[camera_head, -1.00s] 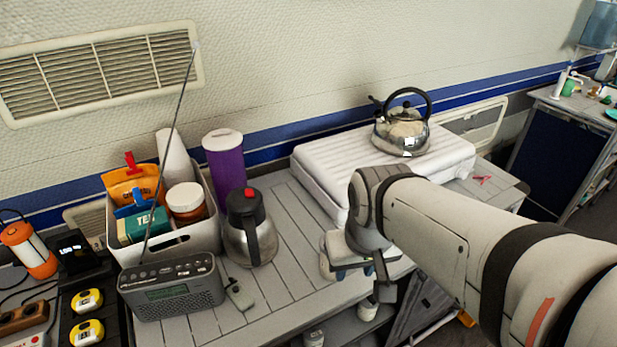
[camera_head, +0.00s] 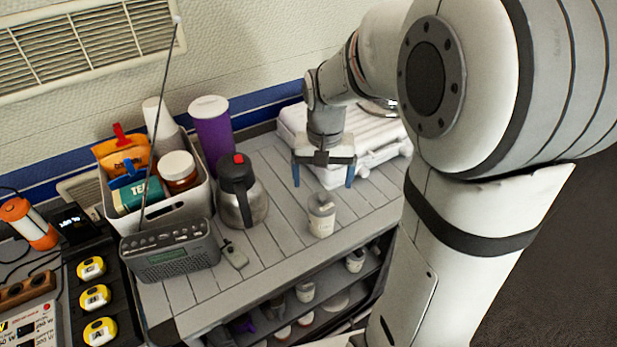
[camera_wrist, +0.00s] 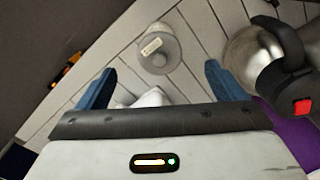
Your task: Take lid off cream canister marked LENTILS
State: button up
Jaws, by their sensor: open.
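A cream canister (camera_head: 321,225) stands upright on the slatted counter, with a greyish lid (camera_head: 321,202) on top. Its label is too small to read. My gripper (camera_head: 323,184) is open and empty, pointing down. In the head view its blue fingers appear behind and above the canister. In the wrist view the canister (camera_wrist: 166,63) shows beyond the fingertips (camera_wrist: 160,70), roughly between them sideways, with a small pale tag on it. Nothing touches the canister.
A steel jug with a red button (camera_head: 240,192) stands left of the canister; it is close on the right in the wrist view. A radio (camera_head: 168,253), a grey bin and a purple tumbler (camera_head: 211,130) are further left. A white ridged case (camera_head: 380,150) lies behind my gripper.

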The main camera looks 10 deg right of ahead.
aim_at(323, 198)
jog(key=f, duration=0.7)
jog(key=shift+w+d+f+p, duration=0.15)
jog(key=shift+w+d+p, duration=0.15)
jog(key=shift+w, duration=0.1)
jog(key=c, duration=1.1)
